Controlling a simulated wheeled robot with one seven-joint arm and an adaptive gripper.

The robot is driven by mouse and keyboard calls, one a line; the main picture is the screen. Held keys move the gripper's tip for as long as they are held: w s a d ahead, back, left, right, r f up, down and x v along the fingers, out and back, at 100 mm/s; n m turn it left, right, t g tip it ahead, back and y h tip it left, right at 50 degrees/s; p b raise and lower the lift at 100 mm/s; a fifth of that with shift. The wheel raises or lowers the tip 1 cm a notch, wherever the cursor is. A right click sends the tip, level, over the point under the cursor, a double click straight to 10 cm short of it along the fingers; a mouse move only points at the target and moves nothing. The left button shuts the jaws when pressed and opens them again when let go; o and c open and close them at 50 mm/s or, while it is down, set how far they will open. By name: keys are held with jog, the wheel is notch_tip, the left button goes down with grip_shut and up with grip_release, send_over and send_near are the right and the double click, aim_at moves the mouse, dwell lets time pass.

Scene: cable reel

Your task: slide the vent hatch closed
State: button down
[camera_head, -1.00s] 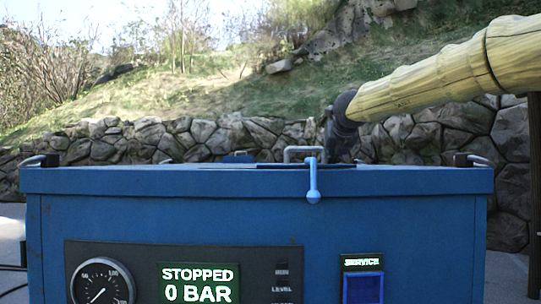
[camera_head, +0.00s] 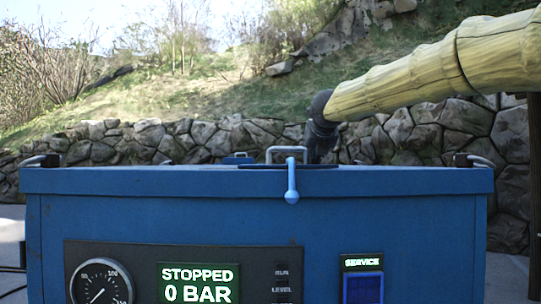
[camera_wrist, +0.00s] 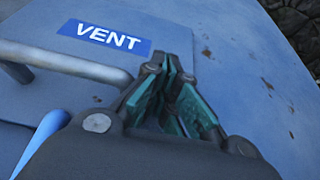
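The vent hatch (camera_head: 262,167) is a thin flat plate on top of the blue cabinet, seen nearly edge-on in the head view. It carries a grey bar handle (camera_head: 285,149). In the wrist view the blue hatch plate (camera_wrist: 185,20) bears a "VENT" label (camera_wrist: 104,37), and the handle (camera_wrist: 70,62) ends beside my left finger. My gripper (camera_wrist: 178,66) has its fingertips together with nothing visible between them. It is right of the handle, touching or very close. In the head view its fingers are partly hidden behind the cabinet top. How much opening is left uncovered is hidden.
A light-blue lever (camera_head: 291,182) hangs at the cabinet's front edge and shows in the wrist view (camera_wrist: 42,142). Corner handles (camera_head: 40,160) stand on the cabinet top (camera_head: 130,181). The panel display (camera_head: 198,283) reads "STOPPED 0 BAR". The top left of the hatch looks clear.

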aim_at(278, 149)
jog(key=shift+s+a, duration=0.2)
jog(key=shift+a, duration=5.85)
jog(key=shift+w+d+r+p, duration=0.1)
jog(key=shift+d+r+p, duration=0.5)
jog(key=shift+r+p, duration=0.05)
jog(key=shift+d+r+p, duration=0.35)
jog(key=shift+r+p, duration=0.1)
jog(key=shift+r, duration=0.25)
jog(key=shift+d+r, duration=0.15)
jog(key=shift+d, duration=0.1)
jog(key=shift+a, duration=0.1)
jog(key=shift+s+b, duration=0.3)
jog(key=shift+s, duration=0.25)
jog(key=s+r+b, duration=0.2)
jog(key=s+b, duration=0.2)
jog(key=s, duration=0.7)
jog(key=shift+d, duration=0.25)
